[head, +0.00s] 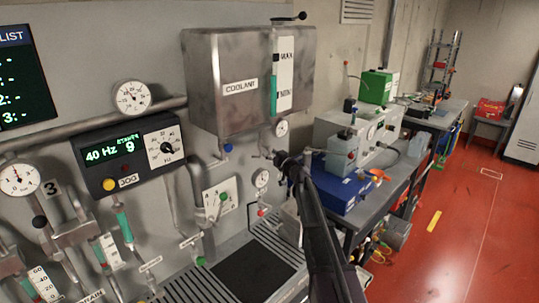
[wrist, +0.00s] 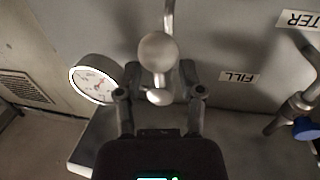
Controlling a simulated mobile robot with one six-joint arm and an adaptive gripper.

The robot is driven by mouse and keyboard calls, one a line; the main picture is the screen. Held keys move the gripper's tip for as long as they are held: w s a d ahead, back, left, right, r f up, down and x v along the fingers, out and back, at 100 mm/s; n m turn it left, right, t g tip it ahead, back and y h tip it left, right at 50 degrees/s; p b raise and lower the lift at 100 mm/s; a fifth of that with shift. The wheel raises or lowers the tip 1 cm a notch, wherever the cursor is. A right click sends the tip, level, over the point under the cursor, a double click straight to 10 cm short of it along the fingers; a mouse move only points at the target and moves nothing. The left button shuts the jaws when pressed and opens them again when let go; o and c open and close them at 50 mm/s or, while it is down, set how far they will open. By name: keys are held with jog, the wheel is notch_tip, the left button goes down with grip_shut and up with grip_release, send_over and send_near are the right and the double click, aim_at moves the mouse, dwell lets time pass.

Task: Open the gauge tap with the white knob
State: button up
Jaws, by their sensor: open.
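In the wrist view a pale, off-white ball knob (wrist: 158,52) is in front of my gripper (wrist: 160,93). A smaller white rounded end (wrist: 160,98) shows just below it, between the fingers. My gripper is open, with one finger on each side; I cannot tell whether either finger touches. A round white gauge (wrist: 92,80) is left of the fingers. In the head view the gauge (head: 282,128) hangs under the coolant tank, and my gripper (head: 280,158) is just below it. The white knob cannot be made out there.
The steel coolant tank (head: 235,85) is above my gripper. A blue knob (head: 227,148) is to the left and also shows in the wrist view (wrist: 305,128). A smaller gauge (head: 261,179) is below left. A cluttered bench (head: 405,165) stands to the right.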

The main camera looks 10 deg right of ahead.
jog(key=shift+w+a, duration=0.1)
jog(key=shift+w, duration=0.1)
grip_shut()
